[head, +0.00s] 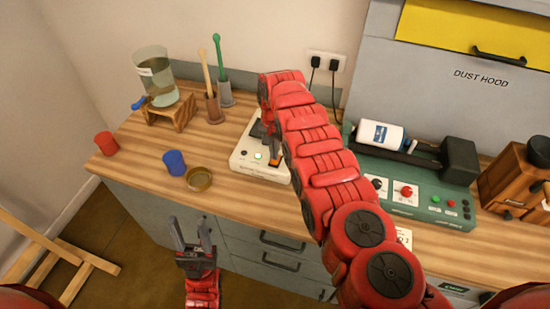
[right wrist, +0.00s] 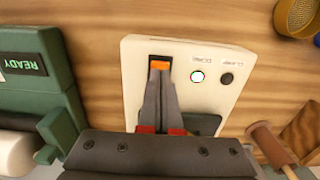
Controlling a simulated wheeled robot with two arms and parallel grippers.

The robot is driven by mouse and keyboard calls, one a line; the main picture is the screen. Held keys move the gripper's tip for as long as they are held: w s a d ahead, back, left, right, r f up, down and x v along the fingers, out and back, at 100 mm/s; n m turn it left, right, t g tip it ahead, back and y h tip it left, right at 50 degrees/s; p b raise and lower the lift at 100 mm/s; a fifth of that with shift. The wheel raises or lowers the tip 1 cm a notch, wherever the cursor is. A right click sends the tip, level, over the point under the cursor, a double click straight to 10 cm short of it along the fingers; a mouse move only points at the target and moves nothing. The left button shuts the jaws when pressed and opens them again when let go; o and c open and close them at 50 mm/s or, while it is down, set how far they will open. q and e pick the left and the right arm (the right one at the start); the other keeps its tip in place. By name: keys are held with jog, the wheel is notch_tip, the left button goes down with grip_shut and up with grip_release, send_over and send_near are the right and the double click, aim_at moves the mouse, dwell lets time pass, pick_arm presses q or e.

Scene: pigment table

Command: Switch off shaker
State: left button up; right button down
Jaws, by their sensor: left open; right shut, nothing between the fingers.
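A white box-shaped device (head: 247,160), probably the shaker, stands on the wooden table. It also shows in the right wrist view (right wrist: 140,102), with a lit round light (right wrist: 197,77), a dark round knob (right wrist: 227,79) and an orange switch (right wrist: 159,64) in a dark housing. My right gripper (head: 273,148) is shut and empty over this device. In the right wrist view its fingertips (right wrist: 160,78) meet at the orange switch; I cannot tell whether they touch it. My arm hides part of the device in the head view. My left gripper (head: 190,236) is open and empty, in front of the drawers.
A green machine (head: 425,195) bearing a white bottle (head: 380,135) stands right of my right arm. Left are a red cup (head: 106,143), blue cup (head: 174,162), brass dish (head: 199,178), water beaker (head: 155,75) and two pestles in holders. A wooden grinder (head: 515,175) is far right.

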aim_at(274, 162)
jog(key=shift+f+b, duration=0.9)
dwell(0.8)
jog(key=shift+r, duration=0.1)
notch_tip(274, 162, up, 7)
jog(key=p, duration=0.7)
dwell(0.3)
